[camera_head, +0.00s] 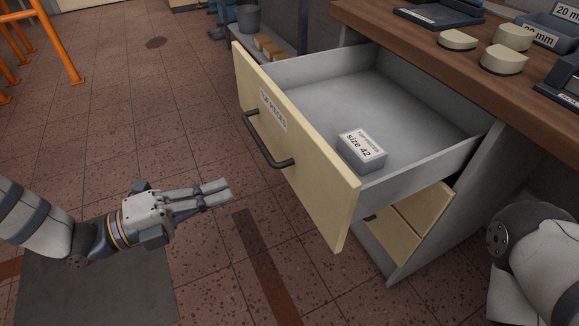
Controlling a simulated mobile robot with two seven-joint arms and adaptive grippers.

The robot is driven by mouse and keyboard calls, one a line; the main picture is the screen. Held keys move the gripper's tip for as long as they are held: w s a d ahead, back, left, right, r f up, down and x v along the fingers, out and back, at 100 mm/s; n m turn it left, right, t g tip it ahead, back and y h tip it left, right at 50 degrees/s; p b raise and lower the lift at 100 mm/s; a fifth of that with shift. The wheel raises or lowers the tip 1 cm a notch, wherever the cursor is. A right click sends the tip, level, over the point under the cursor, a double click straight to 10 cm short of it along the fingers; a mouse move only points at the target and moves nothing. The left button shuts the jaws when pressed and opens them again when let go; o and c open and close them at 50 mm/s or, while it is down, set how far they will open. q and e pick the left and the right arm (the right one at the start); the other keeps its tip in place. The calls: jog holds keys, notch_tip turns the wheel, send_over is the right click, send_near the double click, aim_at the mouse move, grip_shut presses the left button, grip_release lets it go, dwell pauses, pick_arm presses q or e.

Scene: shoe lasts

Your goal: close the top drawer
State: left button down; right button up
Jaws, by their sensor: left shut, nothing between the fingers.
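The top drawer (300,150) stands pulled far out of the wooden-topped cabinet. Its cream front carries a label and a dark bar handle (266,143). A small grey box (361,155) with a "size 42" label lies inside the drawer near its front right corner. My left gripper (224,190) is shut and empty. It is in front of the drawer, left of the front panel and below the handle in the picture, apart from both. Of my right arm only links show at the lower right; its gripper is out of view.
The cabinet's wooden top (420,50) holds several cream blocks (504,60), a dark tray (440,15) and a "20 mm" bin (545,32). Cream lower drawer fronts (410,225) show beneath the open drawer. A grey bucket (248,20) stands behind.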

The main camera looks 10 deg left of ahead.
aim_at(300, 166)
pick_arm(q)
jog(key=b+x, duration=0.1)
jog(key=x, duration=1.1)
jog(key=shift+w+d, duration=0.1)
jog(key=shift+d, duration=0.2)
pick_arm(e)
jog(key=shift+s+d+f, duration=0.1)
jog(key=shift+s+f, duration=0.15)
jog(key=shift+f, duration=0.15)
pick_arm(q)
jog(key=shift+d, duration=0.1)
